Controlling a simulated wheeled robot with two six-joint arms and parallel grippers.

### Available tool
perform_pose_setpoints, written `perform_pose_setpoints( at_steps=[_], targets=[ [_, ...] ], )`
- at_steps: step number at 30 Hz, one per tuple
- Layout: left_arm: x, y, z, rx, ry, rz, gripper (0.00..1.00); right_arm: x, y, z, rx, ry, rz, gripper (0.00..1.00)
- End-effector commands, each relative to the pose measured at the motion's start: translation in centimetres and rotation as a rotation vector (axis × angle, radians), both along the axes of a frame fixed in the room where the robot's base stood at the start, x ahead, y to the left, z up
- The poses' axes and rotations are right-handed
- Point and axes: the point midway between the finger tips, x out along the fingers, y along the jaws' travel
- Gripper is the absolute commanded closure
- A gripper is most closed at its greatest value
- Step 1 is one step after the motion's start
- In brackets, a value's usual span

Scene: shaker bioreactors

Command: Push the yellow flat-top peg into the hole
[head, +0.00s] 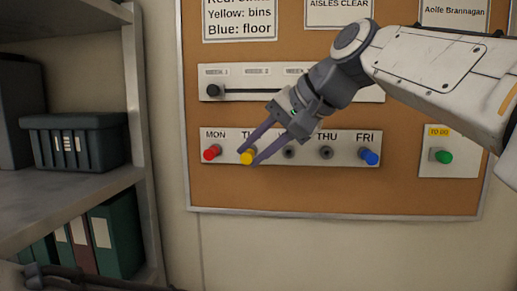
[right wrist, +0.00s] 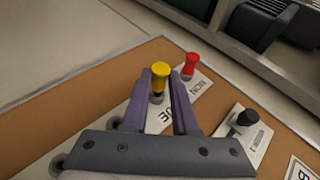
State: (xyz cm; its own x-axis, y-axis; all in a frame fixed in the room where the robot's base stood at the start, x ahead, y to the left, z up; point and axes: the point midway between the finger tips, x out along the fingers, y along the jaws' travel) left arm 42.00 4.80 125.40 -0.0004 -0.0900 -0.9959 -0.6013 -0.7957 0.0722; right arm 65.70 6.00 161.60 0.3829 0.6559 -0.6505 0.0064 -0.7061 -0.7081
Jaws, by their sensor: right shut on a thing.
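The yellow flat-top peg (head: 247,158) stands out from the white day strip (head: 340,152) at the TUE position, with its base at the hole. In the right wrist view the yellow peg (right wrist: 159,74) shows between the purple fingers, its top clear of them. My right gripper (head: 250,156) is shut on the peg, one finger on each side; the gripper also shows in the right wrist view (right wrist: 158,88). Whether the peg goes part way into its hole is hidden. My left gripper cannot be made out.
A red peg (head: 211,152) sits close left at MON and a blue peg (head: 369,157) at FRI. Empty holes lie between. A slider strip (head: 240,91) is above and a green button (head: 443,157) to the right. A shelf (head: 80,192) stands at the left.

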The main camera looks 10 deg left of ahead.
Motion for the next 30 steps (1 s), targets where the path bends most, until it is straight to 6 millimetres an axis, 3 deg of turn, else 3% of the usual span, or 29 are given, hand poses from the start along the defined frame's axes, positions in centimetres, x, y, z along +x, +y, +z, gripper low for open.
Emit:
perform_pose_setpoints(
  at_steps=[30],
  targets=[
    [-0.01,0.01,0.58,0.000,0.000,0.000,0.50,0.91,-0.02,-0.03,-0.001,0.001,0.000,1.00]
  ],
)
